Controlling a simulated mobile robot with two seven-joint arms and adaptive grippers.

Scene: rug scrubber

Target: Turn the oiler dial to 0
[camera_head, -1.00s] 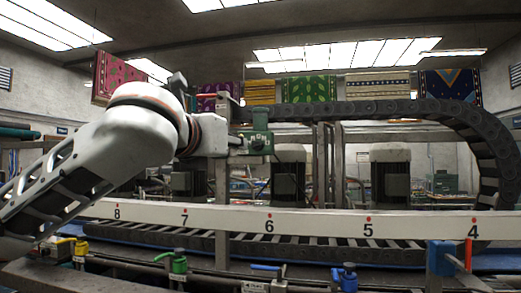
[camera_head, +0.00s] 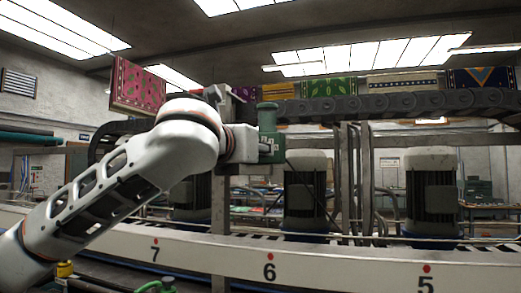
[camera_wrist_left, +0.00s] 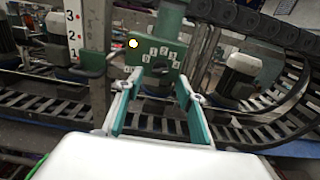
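The green oiler (camera_head: 268,125) stands on a grey post just beyond the end of my left arm in the head view. In the left wrist view the oiler body (camera_wrist_left: 168,22) is ahead, with a numbered plate below it and a small dark dial (camera_wrist_left: 159,68) on the plate. My left gripper (camera_wrist_left: 158,82) is open, its two green-padded fingers well apart. In that view the dial appears between the fingertips. I cannot tell how far the tips are from the plate. The dial's exact setting is too small to read. My right gripper is not in view.
A white rail (camera_head: 330,268) numbered 5, 6 and 7 crosses in front. Grey motors (camera_head: 306,195) stand behind it. A black cable chain (camera_head: 400,105) runs above. In the wrist view a post marked 1, 2, 3 (camera_wrist_left: 73,35) stands left of the oiler.

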